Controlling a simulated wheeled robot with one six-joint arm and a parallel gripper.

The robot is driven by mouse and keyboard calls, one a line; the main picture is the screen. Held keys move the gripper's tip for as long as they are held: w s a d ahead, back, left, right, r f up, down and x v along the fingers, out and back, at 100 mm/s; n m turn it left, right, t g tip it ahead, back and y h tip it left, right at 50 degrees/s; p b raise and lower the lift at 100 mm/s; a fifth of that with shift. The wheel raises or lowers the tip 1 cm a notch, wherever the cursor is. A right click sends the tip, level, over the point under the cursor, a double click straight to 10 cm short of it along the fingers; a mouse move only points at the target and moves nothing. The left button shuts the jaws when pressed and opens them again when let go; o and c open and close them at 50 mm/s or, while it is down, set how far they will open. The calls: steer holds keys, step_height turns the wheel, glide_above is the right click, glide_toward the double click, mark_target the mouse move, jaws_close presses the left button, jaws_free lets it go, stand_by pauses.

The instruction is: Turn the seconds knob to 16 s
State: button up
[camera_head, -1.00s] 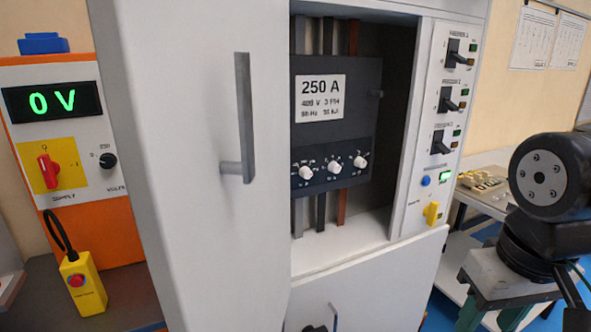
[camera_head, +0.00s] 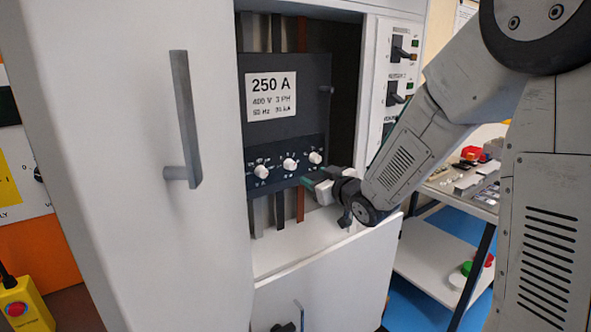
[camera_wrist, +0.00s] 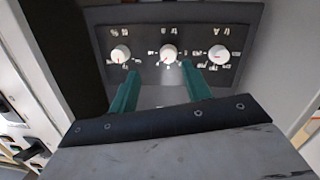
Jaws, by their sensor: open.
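Three white knobs sit in a row on the lower part of a dark breaker unit (camera_head: 312,100) inside the cabinet: a left knob (camera_head: 261,171), a middle knob (camera_head: 290,164) and a right knob (camera_head: 315,157). Their markings are too small to read, so I cannot tell which is the seconds knob. My gripper (camera_head: 311,183) is open and empty, just below the right part of the row. In the wrist view its green fingertips (camera_wrist: 160,73) lie short of the middle knob (camera_wrist: 168,54), one towards each side; contact does not show.
The open cabinet door (camera_head: 120,150) with its grey handle (camera_head: 186,120) stands to the left. A switch strip (camera_head: 398,75) borders the recess at right, partly hidden by my arm. Busbars hang below the unit. A trolley (camera_head: 440,262) with parts stands at right.

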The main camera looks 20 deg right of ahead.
mark_target(293, 167)
steer(key=shift+n+t+y, duration=0.3)
steer(key=shift+t+y, duration=0.2)
steer(key=shift+y, duration=0.4)
steer(key=x, duration=0.9)
steer(key=shift+s+a+f, duration=0.15)
steer(key=shift+a, duration=0.15)
steer(key=c, duration=1)
